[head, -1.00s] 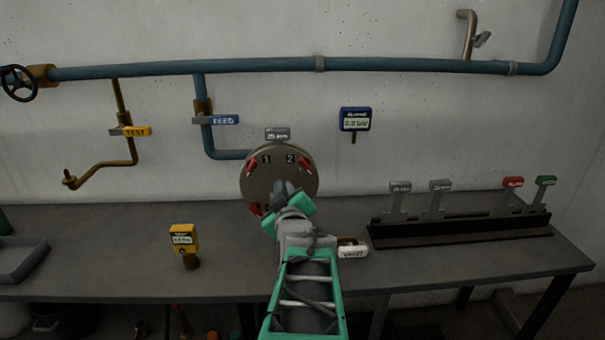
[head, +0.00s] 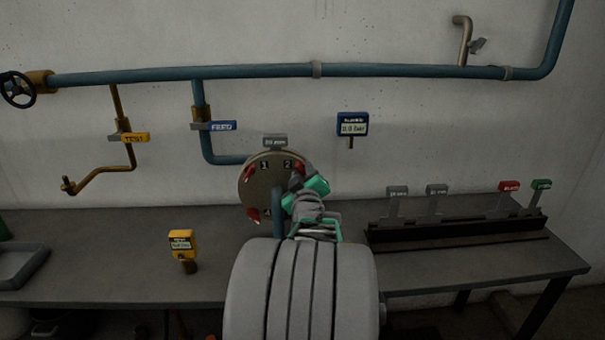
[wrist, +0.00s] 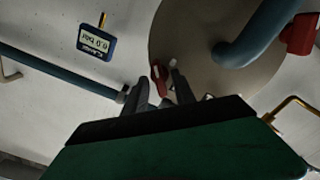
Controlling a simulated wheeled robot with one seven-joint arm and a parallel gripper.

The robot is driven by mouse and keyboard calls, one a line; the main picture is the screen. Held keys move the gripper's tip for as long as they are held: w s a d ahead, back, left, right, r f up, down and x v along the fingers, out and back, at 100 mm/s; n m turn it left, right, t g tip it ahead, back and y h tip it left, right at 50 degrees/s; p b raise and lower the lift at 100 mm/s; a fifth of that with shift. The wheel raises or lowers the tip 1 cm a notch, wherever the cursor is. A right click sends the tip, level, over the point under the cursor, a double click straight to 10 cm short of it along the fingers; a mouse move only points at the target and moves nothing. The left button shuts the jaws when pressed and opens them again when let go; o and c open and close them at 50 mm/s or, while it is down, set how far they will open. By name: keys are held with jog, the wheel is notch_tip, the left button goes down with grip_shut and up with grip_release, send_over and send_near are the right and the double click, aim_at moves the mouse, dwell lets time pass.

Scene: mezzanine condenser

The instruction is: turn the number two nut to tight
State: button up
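The round flange cover (head: 262,187) has marked numbers 1 and 2 at its top, and it also shows in the wrist view (wrist: 190,35). The number two nut is red; in the head view only a bit (head: 299,166) shows above my gripper (head: 299,184). In the wrist view the red nut (wrist: 157,78) appears between the two dark fingertips of my gripper (wrist: 160,88). The fingers stand apart; contact with the nut is not clear. The number one nut (head: 247,173) and a lower-left red nut (head: 252,213) are in the head view.
A blue gauge (head: 352,125) hangs right of the flange, reading about 0.0 bar. A blue feed pipe (head: 206,140) meets the flange at left. A lever rack (head: 440,232) stands right on the bench (head: 110,250), and a yellow meter (head: 181,240) stands left.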

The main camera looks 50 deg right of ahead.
grip_shut()
jog(key=shift+f+m+b, duration=0.15)
jog(key=shift+m+b, duration=0.15)
jog(key=shift+b, duration=0.2)
jog(key=shift+m+b, duration=0.6)
jog(key=shift+b, duration=0.15)
jog(key=m+b, duration=0.5)
jog(key=shift+s+d+f+b, duration=0.1)
jog(key=shift+b, duration=0.3)
jog(key=m+b, duration=0.3)
jog(key=shift+m, duration=0.3)
jog(key=shift+s+r+m+b, duration=0.1)
jog(key=shift+r+m+b, duration=0.1)
jog(key=shift+m+b, duration=1.35)
jog(key=shift+m, duration=0.35)
